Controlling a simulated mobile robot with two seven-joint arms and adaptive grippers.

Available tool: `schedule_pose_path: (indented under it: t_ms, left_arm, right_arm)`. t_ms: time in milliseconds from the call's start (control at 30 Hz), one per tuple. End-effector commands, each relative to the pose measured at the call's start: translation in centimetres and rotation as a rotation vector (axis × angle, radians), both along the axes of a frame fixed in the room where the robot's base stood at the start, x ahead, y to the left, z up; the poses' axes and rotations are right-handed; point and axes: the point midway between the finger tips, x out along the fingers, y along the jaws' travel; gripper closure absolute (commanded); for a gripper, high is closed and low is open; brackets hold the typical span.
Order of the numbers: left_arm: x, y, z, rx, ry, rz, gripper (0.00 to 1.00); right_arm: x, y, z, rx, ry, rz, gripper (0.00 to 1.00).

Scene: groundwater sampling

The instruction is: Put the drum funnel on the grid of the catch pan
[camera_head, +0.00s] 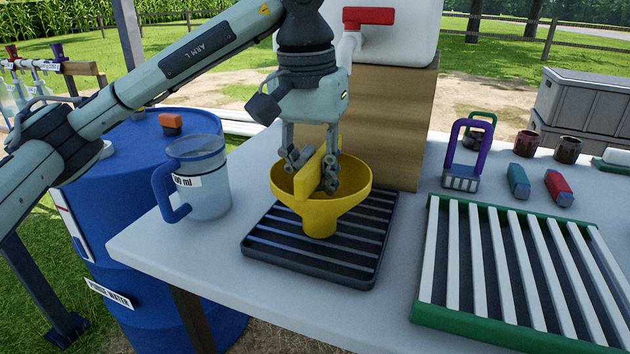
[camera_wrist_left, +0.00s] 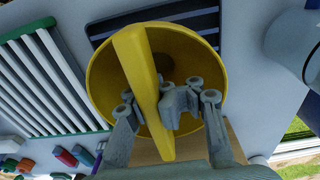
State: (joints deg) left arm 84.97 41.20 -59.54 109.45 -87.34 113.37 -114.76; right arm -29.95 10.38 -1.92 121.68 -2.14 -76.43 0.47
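The yellow drum funnel (camera_head: 347,196) is upright over the middle of the dark catch pan (camera_head: 262,268), with its spout pointing down. The spout's lower end meets the slatted grid in the picture; I cannot tell whether it touches or hovers just above. My left gripper (camera_head: 312,180) reaches down into the funnel's bowl, its fingers on both sides of the yellow bar across it. In the left wrist view, the finger pads (camera_wrist_left: 150,106) close against the bar of the funnel (camera_wrist_left: 100,72). The pan also shows behind the funnel (camera_wrist_left: 105,27). My right gripper is not in view.
A measuring jug (camera_head: 208,190) stands left of the pan, near the blue drum (camera_head: 140,265). A wooden block (camera_head: 405,130) carrying a white container with a red tap (camera_head: 368,15) stands behind. A green-edged slatted rack (camera_head: 425,260) lies to the right.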

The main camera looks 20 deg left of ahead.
Motion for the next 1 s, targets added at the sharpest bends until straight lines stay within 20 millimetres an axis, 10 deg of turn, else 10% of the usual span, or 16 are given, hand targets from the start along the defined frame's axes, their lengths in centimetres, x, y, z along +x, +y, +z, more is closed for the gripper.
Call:
schedule_pose_path:
  t_ms: [300, 700, 1000]
  left_arm:
    - [0.0, 0.0, 0.0, 0.0, 0.001, 0.0, 0.47]
    - [0.0, 0.0, 0.5, 0.0, 0.0, 0.0, 0.47]
    - [-0.3, 0.2, 6.6, 0.001, -0.006, 0.001, 0.47]
  right_arm:
    - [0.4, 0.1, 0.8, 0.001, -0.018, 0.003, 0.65]
    - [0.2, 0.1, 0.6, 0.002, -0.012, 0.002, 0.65]
    - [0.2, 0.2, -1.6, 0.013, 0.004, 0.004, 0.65]
